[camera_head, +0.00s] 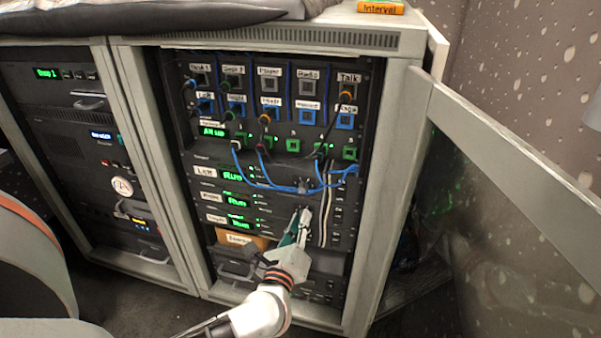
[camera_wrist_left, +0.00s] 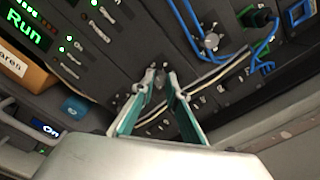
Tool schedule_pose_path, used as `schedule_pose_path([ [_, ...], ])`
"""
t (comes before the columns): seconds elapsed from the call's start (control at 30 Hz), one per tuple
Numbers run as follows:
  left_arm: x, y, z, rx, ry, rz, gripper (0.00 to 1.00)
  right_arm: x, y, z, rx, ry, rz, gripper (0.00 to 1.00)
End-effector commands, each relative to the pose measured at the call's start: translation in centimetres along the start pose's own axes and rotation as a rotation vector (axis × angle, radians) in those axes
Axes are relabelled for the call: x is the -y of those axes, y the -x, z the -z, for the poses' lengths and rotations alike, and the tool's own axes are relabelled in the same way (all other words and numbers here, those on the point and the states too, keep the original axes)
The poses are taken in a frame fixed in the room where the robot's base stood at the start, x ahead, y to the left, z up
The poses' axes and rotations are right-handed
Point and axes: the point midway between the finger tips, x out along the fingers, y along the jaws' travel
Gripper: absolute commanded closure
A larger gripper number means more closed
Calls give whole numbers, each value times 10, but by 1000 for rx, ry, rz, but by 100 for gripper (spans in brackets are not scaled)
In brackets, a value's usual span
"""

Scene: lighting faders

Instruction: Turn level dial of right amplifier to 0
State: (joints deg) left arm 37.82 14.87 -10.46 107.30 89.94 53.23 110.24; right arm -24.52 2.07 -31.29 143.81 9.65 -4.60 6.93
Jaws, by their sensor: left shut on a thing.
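The right amplifier (camera_head: 211,197) is the middle of the three stacked units with green displays in the open rack. Its small label is hard to read. My left gripper (camera_head: 303,211) reaches up to the right part of this unit's front. In the left wrist view, the gripper's (camera_wrist_left: 158,84) two teal-backed fingers are shut on the level dial (camera_wrist_left: 160,68), which is mostly hidden between the fingertips. The dial's scale and pointer cannot be read. My right gripper is not in view.
The left amplifier's dial (camera_wrist_left: 211,41) sits close by, above the gripper in the head view. Blue cables (camera_head: 290,187) hang there, and pale cables (camera_head: 328,215) run just right of the gripper. An orange box (camera_head: 240,239) sits below. The open cabinet door (camera_head: 520,150) is at right.

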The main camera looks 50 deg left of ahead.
Motion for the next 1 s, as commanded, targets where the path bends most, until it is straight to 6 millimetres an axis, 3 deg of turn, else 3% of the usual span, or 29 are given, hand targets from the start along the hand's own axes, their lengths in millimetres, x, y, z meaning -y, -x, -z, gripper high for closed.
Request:
schedule_pose_path([
  [0.6,0,0,0,-1,578,1,100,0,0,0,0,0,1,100],
  [1.0,-1,0,0,0,847,0,100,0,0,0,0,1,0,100],
])
